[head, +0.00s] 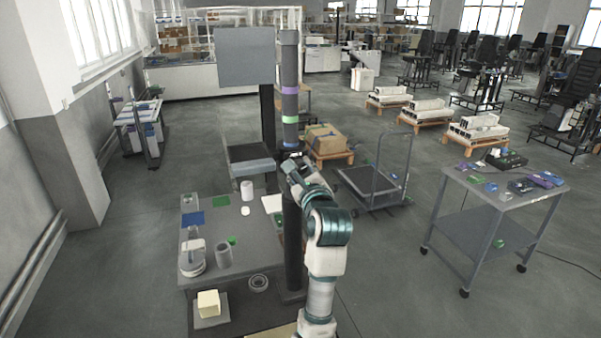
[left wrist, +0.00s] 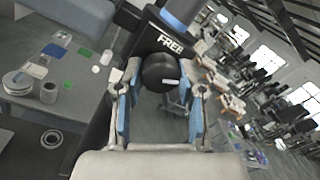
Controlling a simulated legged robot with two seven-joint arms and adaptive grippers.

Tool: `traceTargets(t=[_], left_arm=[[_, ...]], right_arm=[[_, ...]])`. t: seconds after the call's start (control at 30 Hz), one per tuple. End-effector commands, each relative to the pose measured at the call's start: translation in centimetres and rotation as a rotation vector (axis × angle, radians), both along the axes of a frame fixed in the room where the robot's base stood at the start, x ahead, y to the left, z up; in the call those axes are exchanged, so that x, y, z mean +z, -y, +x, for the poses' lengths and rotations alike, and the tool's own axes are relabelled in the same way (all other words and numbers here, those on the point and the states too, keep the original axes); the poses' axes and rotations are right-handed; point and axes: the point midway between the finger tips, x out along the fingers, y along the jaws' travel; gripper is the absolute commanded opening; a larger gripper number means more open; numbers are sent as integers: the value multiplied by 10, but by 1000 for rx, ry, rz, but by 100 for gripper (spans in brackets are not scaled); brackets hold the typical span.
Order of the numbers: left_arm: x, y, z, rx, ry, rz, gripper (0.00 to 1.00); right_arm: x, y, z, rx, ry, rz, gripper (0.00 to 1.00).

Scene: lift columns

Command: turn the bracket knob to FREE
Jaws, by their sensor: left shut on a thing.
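The round black bracket knob (left wrist: 158,70) sits in the middle of the left wrist view, with a short white mark (left wrist: 171,82) on its face. The white word FREE (left wrist: 170,44) is on the dark bracket just above it. The white mark lies low and right of centre, on the side away from the word. My left gripper (left wrist: 160,88) has its blue-padded fingers on both sides of the knob, shut on it. In the head view my left gripper (head: 291,162) is at the column (head: 289,95), and the knob is hidden there. My right gripper is not in view.
A grey bench (head: 222,218) with cups, a green piece and a blue mat stands left of the column. A cart (head: 372,186) and a wheeled table (head: 492,210) stand to the right. A cardboard box (head: 325,140) lies behind. Open floor lies between them.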

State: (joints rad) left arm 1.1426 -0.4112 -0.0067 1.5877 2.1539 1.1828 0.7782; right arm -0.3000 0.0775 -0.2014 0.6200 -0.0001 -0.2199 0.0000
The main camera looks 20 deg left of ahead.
Motion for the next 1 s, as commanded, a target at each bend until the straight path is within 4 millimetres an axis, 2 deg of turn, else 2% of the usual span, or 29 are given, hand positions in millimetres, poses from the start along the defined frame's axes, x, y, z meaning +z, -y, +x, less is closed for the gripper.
traceTargets(t=[0.23,0.5,0.67,1.0], left_arm=[[2,0,-1,0,139,-190,4],[2,0,-1,-1,282,-403,4],[2,0,-1,-1,368,-528,4],[1,0,-1,0,530,-777,4]], right_arm=[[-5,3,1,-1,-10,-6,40],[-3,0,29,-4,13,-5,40],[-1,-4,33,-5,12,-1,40],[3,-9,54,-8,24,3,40]])
